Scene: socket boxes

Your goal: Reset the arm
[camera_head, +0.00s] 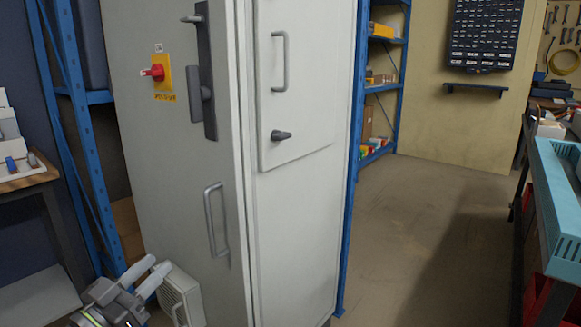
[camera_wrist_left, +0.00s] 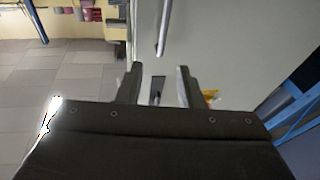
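My left gripper (camera_head: 153,266) is low in the head view, in front of the lower left part of a tall light-grey cabinet (camera_head: 290,215). Its two fingers stand apart and nothing shows between them. In the left wrist view the fingers of my left gripper (camera_wrist_left: 158,74) are also spread, with a gap between them. A grey cabinet face fills the upper middle of that view, with a bar handle (camera_wrist_left: 164,28) beyond the fingertips, apart from them. My right gripper is in neither view.
The cabinet carries a red switch on a yellow plate (camera_head: 157,73), a dark latch (camera_head: 206,80) and a lower handle (camera_head: 216,218). Blue shelving (camera_head: 85,125) stands left of it. A teal crate (camera_head: 556,195) is at the right. The floor (camera_head: 430,225) between is clear.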

